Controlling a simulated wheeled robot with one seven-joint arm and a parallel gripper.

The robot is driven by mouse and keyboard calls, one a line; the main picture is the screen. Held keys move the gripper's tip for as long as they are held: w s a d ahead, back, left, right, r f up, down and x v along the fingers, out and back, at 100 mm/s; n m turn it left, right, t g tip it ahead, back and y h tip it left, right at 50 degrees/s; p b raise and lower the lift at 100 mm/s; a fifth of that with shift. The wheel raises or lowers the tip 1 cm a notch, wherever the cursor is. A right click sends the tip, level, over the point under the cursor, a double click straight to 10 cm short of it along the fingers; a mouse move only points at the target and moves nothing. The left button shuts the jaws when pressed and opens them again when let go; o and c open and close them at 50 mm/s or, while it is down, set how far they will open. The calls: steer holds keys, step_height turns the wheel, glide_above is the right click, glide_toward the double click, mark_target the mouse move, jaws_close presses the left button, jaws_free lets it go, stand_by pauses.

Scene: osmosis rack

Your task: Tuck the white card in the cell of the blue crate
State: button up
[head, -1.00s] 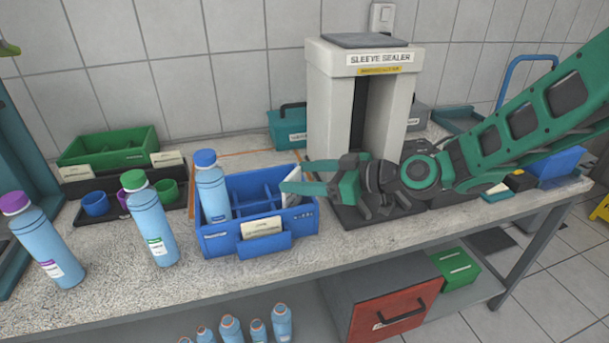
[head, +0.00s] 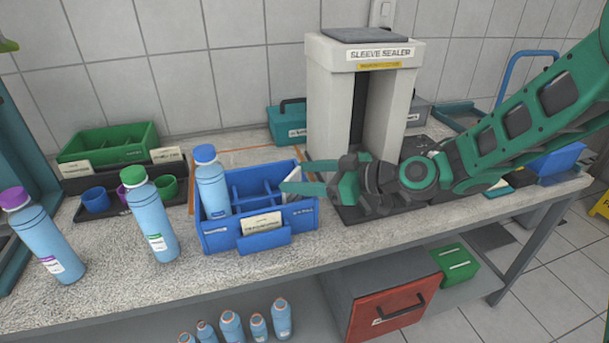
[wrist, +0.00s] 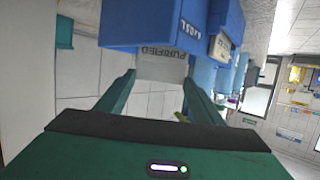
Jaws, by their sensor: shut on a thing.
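The blue crate (head: 222,243) stands on the bench with several divided cells. A blue-capped bottle (head: 211,185) stands in its left end, and a small label card (head: 262,223) sits in the holder on its front. My gripper (head: 298,177) reaches in from the right and is shut on the white card (head: 293,176), tilted at the crate's right end. In the wrist view, the white card (wrist: 162,66) shows printed text between the fingers, close against the blue crate (wrist: 140,25). The card's lower part is hidden, so its depth in a cell cannot be told.
The sleeve sealer (head: 322,110) stands behind my gripper. Bottles with green (head: 150,215) and purple (head: 40,235) caps stand left of the crate. A green bin (head: 110,145) and a dark tray with cups are at the back left. Bench in front of the crate is clear.

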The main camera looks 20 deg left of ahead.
steer(key=shift+f, duration=0.5)
stand_by(0.4)
steer(key=o, duration=1.4)
steer(key=shift+c, duration=0.2)
step_height(320, 180, up, 7)
stand_by(0.8)
